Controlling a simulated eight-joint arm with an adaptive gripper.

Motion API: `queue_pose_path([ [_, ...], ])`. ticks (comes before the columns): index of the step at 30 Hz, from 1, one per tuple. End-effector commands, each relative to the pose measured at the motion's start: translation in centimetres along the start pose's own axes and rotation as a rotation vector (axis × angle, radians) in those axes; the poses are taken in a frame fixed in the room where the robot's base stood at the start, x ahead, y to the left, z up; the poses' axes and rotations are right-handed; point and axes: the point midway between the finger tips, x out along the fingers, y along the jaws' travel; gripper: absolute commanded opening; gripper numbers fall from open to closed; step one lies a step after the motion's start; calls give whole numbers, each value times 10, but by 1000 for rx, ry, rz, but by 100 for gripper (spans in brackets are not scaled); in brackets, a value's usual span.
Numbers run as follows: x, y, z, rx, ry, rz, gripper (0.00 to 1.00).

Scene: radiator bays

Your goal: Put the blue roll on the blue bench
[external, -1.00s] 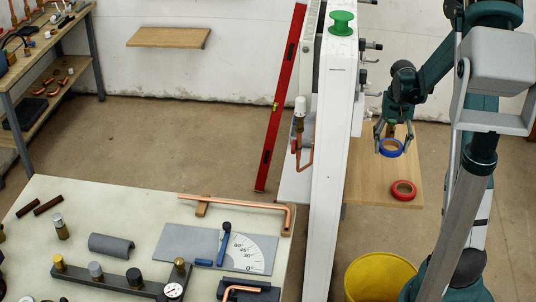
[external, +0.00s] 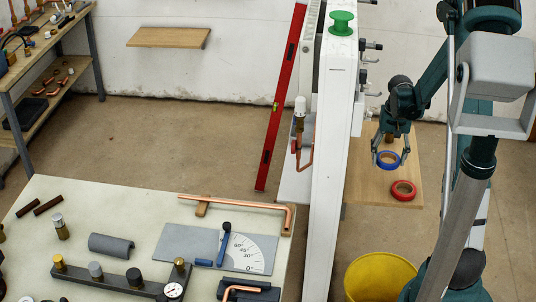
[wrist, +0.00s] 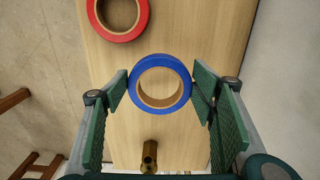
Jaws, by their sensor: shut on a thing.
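The blue roll (wrist: 161,60) is a tape ring with a tan core. My gripper (wrist: 161,86) is shut on it, with a green-padded finger at each side of its outer rim. In the external view the blue roll (external: 388,167) hangs between the fingers of my gripper (external: 390,157), at or just above a wooden board; I cannot tell if it touches. No plainly blue bench shows. The bench at the upper left (external: 88,50) has blue-grey legs and a wooden top.
A tall white panel (external: 335,170) stands left of the board. A pale table (external: 110,215) with tools fills the lower left. A yellow bucket (external: 378,275) stands below.

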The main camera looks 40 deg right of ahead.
Motion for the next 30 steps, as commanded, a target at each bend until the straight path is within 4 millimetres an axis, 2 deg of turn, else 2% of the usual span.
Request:
queue_pose_path([
  [4,10,0,0,0,0,0,42],
  [17,14,0,0,0,0,0,42],
  [30,48,0,0,0,0,0,42],
])
